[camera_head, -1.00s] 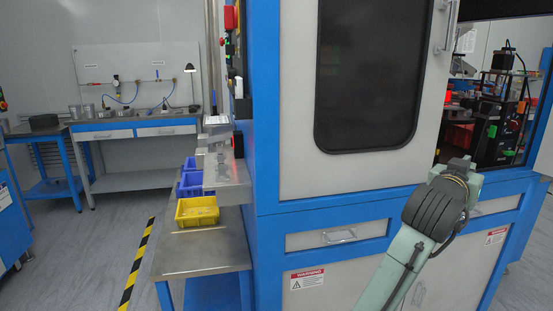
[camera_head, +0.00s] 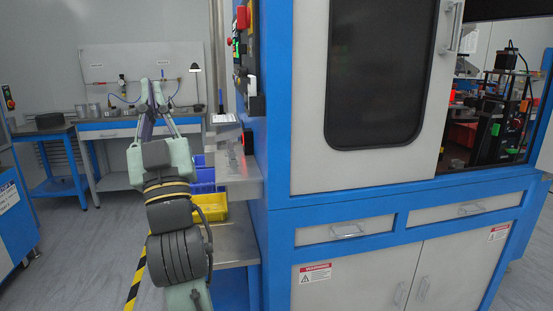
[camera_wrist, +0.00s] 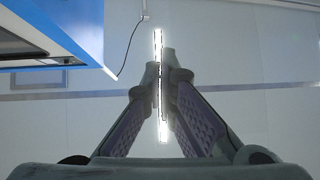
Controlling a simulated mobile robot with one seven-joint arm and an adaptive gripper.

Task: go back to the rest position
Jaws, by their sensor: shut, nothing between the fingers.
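My gripper (camera_head: 152,90) is raised in the left part of the head view, in front of the back workbench and left of the blue and white machine. Its fingers point up and converge at the tips. In the wrist view my gripper (camera_wrist: 161,72) is shut with nothing held between its fingertips, against the ceiling and a bright strip light. My arm rises from the bottom of the head view and hides part of the yellow bin (camera_head: 212,208) and the metal shelf behind it.
The blue and white machine (camera_head: 400,215) fills the middle and right. A workbench (camera_head: 105,134) with pans is at the back. Grey floor (camera_head: 85,250) is clear on the left.

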